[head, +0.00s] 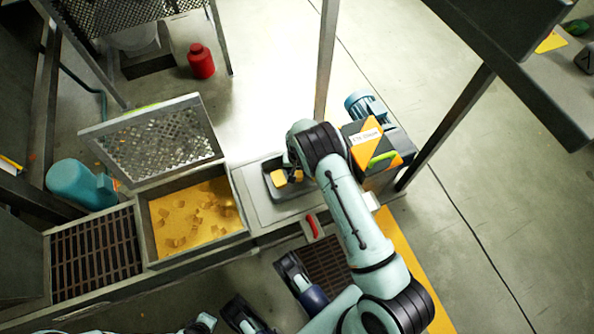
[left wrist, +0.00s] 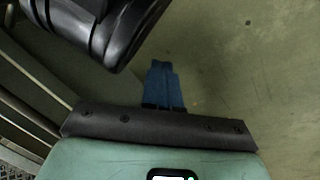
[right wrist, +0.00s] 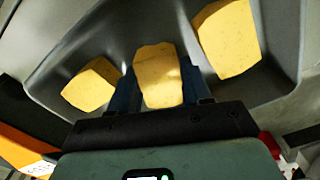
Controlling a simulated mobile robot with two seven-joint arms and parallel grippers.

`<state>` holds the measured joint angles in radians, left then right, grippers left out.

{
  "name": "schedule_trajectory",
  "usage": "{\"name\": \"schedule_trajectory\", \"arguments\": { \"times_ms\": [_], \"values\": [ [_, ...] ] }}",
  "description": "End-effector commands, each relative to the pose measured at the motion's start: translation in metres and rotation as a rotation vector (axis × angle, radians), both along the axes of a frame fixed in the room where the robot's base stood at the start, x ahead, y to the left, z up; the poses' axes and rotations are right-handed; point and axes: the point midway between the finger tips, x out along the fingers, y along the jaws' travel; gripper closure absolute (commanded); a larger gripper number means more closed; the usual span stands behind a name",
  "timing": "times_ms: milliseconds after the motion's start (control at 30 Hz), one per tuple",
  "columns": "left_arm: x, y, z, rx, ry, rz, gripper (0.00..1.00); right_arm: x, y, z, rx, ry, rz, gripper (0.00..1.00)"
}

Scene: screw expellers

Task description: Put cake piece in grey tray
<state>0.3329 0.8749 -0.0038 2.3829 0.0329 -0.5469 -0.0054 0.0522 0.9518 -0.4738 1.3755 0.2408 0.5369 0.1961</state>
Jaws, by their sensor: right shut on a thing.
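The grey tray (head: 284,194) is right of the yellow-filled trough in the head view, partly hidden under my right wrist. In the right wrist view the tray (right wrist: 268,98) holds two yellow cake pieces, one at left (right wrist: 90,84) and one at right (right wrist: 228,38). My right gripper (right wrist: 160,84) is shut on a third cake piece (right wrist: 157,66), between its blue fingers, over or in the tray. I cannot tell whether this piece touches the tray floor. My left gripper (left wrist: 163,86) is shut and empty, its blue fingers together over the floor.
A trough (head: 245,205) of yellow cake bits lies left of the tray, with a raised perforated lid (head: 160,145) behind. A dark grate (head: 95,255) is farther left. An orange machine box (head: 375,140) stands right of my right wrist. A red bottle (head: 201,61) is behind.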

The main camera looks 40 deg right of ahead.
Motion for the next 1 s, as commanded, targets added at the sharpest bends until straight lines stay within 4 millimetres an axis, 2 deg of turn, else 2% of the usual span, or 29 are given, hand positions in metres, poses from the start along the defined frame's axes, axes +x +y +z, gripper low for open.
{"name": "schedule_trajectory", "arguments": {
  "times_ms": [233,267,300,700,867,1000],
  "values": [
    [-0.004,0.001,-0.004,0.0,0.014,0.001,1.0,0.0,0.0,-0.003,-0.001,0.001,0.0,0.86],
    [-0.005,0.001,-0.005,0.0,0.016,0.001,1.0,0.0,0.0,-0.003,0.0,0.001,0.0,0.48],
    [-0.005,0.001,-0.004,0.0,0.015,0.002,1.0,0.0,0.0,-0.003,-0.001,0.001,0.0,0.41],
    [0.001,0.0,0.002,0.0,-0.004,0.0,1.0,0.0,0.0,0.002,0.0,0.0,0.001,0.41],
    [0.016,-0.002,0.017,0.004,-0.055,-0.002,1.0,0.0,0.0,0.033,-0.001,-0.003,0.001,0.41],
    [0.033,-0.005,0.034,0.005,-0.114,-0.006,1.0,0.001,0.0,0.066,0.0,-0.004,0.0,0.41]
  ]
}}
